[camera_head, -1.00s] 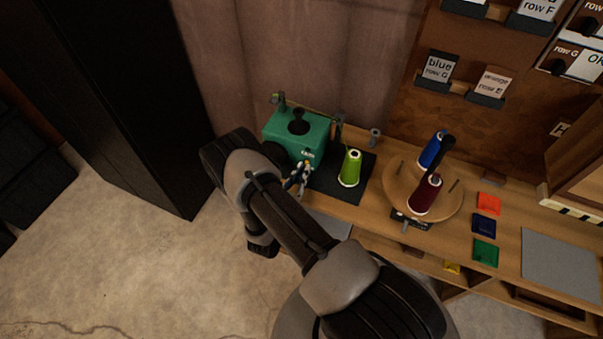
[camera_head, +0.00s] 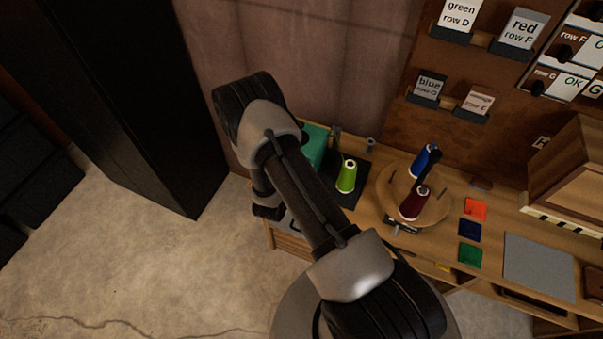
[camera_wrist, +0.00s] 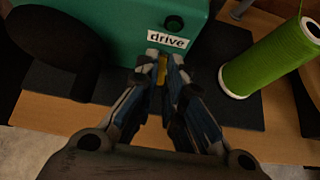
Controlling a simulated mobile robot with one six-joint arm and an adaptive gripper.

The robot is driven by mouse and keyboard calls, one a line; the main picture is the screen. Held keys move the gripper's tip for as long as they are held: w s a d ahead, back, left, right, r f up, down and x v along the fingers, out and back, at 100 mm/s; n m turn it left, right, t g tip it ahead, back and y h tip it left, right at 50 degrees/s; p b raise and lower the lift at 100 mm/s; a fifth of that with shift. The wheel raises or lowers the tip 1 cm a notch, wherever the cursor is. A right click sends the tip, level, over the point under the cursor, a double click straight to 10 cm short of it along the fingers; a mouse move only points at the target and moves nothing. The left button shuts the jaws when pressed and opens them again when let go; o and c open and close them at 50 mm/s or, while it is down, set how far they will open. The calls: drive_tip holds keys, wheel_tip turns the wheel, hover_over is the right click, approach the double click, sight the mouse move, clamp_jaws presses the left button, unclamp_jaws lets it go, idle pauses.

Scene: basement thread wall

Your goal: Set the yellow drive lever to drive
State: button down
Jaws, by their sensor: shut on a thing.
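The teal machine (camera_head: 314,143) stands at the left end of the bench, mostly hidden behind my arm in the head view. In the wrist view the machine (camera_wrist: 128,25) carries a white "drive" label (camera_wrist: 168,40) on its front. Just below the label, the yellow lever (camera_wrist: 162,70) shows as a narrow strip between my fingertips. My gripper (camera_wrist: 163,66) is shut on it, close to the machine's front. Most of the lever is hidden by the fingers. In the head view my gripper is hidden behind my arm.
A green thread cone (camera_head: 347,177) stands on the dark mat right of the machine, near my gripper. A round wooden turntable (camera_head: 440,206) holds a blue (camera_head: 425,160) and a dark red cone (camera_head: 413,204). A black handwheel (camera_wrist: 55,45) sits at the machine's left.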

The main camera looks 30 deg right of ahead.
drive_tip(key=shift+d+r+g+y+p, duration=0.1)
drive_tip(key=shift+r+g+y+p, duration=0.25)
drive_tip(key=shift+y, duration=0.25)
drive_tip(key=c, duration=1.7)
unclamp_jaws()
drive_tip(key=shift+w, duration=0.1)
drive_tip(key=v, duration=1.2)
drive_tip(key=shift+w+r, duration=0.1)
